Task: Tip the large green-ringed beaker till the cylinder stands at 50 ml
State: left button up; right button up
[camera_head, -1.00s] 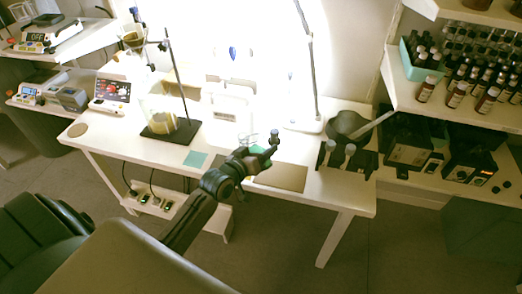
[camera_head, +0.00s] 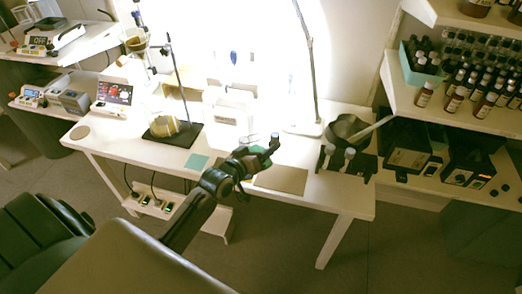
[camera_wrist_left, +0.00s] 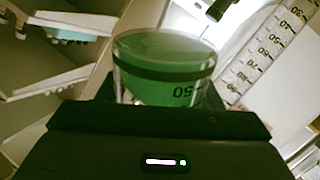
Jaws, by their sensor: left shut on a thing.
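My left gripper (camera_head: 258,154) is over the front of the white table in the head view. In the left wrist view it is shut on a clear beaker (camera_wrist_left: 165,60) with green in it, a dark band round it and an upside-down 50 mark. The beaker is hard to make out in the head view, and its tilt cannot be judged there. Beside it in the wrist view is a pale scale (camera_wrist_left: 268,45) with marks from about 30 to 90, seemingly the cylinder's. Its liquid level cannot be read. My right gripper is not in view.
A flask (camera_head: 165,126) with yellowish contents stands on a black stand base (camera_head: 172,137). A teal square (camera_head: 196,161) and a tan mat (camera_head: 281,180) lie on the table (camera_head: 340,196). A black rack (camera_head: 345,166) with vials and a dark bowl (camera_head: 349,128) stand at right.

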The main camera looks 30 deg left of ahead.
aim_at(260, 141)
pick_arm(q)
jog(key=shift+w+a+r+n+p, duration=0.1)
jog(key=shift+a+r+n+p, duration=0.1)
jog(key=shift+r+p, duration=0.65)
jog(key=shift+w+a+r+n+p, duration=0.1)
jog(key=shift+r+n+p, duration=0.1)
jog(key=shift+r+p, duration=0.65)
dwell(0.5)
jog(key=shift+a+r+n+g+h+p, duration=0.1)
jog(key=shift+r+n+g+h+p, duration=0.2)
jog(key=shift+r+n+g+p, duration=0.15)
dwell(0.3)
jog(key=shift+f+n, duration=0.25)
jog(key=shift+f, duration=0.05)
jog(key=shift+f+n+g+h+b, duration=0.3)
jog(key=shift+f+n+b, duration=0.2)
jog(key=shift+f+b, duration=0.3)
dwell(0.4)
jog(key=shift+r+p, duration=0.1)
jog(key=shift+p, duration=0.4)
dwell(0.4)
